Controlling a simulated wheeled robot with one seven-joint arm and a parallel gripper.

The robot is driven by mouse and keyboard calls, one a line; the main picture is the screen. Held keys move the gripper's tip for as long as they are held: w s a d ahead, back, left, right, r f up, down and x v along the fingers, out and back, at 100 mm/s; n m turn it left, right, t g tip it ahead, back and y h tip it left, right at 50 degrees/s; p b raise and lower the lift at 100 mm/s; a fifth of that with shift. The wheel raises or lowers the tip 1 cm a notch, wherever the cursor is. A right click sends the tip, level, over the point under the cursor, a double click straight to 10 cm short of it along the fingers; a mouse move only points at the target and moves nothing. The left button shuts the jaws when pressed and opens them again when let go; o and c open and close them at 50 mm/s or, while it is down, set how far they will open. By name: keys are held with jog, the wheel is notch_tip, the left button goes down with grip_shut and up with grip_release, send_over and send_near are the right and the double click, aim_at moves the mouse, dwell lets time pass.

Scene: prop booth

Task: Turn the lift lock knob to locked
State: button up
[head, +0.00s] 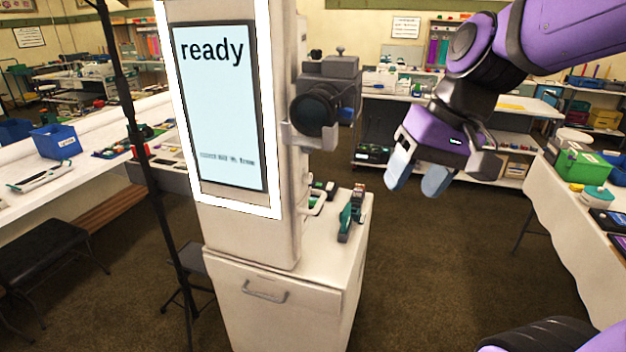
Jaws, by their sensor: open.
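The prop booth (286,170) is a tall white column on a white cabinet. Its lit screen (212,100) reads "ready", with a small line of text below that is too small to read surely. A dark camera (325,100) sits on a bracket at the column's right side. I cannot make out a part that is clearly the lift lock knob, nor its setting. My gripper (418,176) is open and empty, its fingers pointing down. It hangs to the right of the camera in the picture, apart from the booth.
A green and black tool (345,222) and small items lie on the cabinet top. A black stand pole (150,170) rises left of the booth. A white table (590,225) with a green box (582,165) is at right. Open floor (440,260) lies between booth and table.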

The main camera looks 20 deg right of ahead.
jog(key=w+a+f+m+g+y, duration=0.25)
jog(key=w+f+y, duration=0.2)
jog(key=w, duration=0.35)
jog(key=m+t+y, duration=0.7)
jog(key=m+t, duration=0.4)
jog(key=m, duration=0.1)
send_near(311, 179)
jog(key=shift+g, duration=0.25)
jog(key=x, duration=0.9)
jog(key=shift+w+r, duration=0.15)
jog(key=shift+w, duration=0.05)
jog(key=c, duration=0.9)
